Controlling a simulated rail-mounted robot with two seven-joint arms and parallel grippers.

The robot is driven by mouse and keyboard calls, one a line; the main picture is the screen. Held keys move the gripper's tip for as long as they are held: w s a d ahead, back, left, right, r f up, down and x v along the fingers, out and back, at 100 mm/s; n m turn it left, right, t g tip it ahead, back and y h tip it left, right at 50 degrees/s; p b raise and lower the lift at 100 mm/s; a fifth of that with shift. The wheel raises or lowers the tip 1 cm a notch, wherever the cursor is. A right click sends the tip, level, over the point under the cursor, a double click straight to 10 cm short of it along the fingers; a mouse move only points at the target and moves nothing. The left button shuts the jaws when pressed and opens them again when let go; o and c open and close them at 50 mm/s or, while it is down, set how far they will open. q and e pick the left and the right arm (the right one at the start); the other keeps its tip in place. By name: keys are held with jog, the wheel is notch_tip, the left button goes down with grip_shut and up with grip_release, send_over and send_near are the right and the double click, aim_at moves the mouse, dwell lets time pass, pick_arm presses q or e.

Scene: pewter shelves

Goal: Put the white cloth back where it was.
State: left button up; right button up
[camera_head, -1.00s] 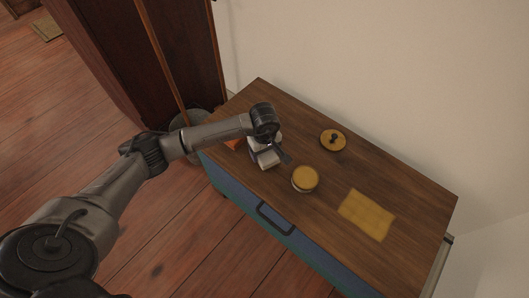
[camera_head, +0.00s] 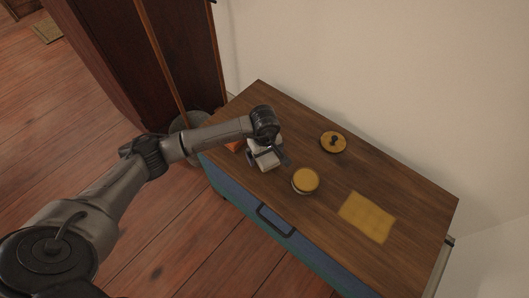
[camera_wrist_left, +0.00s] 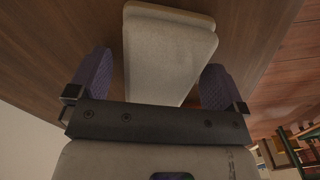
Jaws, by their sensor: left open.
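The white cloth (camera_wrist_left: 165,50) shows in the left wrist view as a pale, folded slab with rounded corners, over the brown wooden top. My left gripper (camera_wrist_left: 154,82) is open, with one purple-grey finger on each side of the cloth. I cannot tell whether the fingers touch it. In the head view my left gripper (camera_head: 268,158) is low over the left part of the cabinet top (camera_head: 275,196). Its pale parts and the cloth are hard to tell apart there. My right gripper is not in view.
A round yellow-topped pot (camera_head: 305,180) stands just right of the gripper. A round yellow piece with a dark knob (camera_head: 333,141) lies behind it. A yellow square (camera_head: 367,216) lies further right. An orange thing (camera_head: 235,145) is left of the gripper. The far right top is bare.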

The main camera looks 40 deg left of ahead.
pick_arm(q)
notch_tip(320, 180, up, 12)
jog(key=p, duration=0.5)
jog(key=shift+r, duration=0.15)
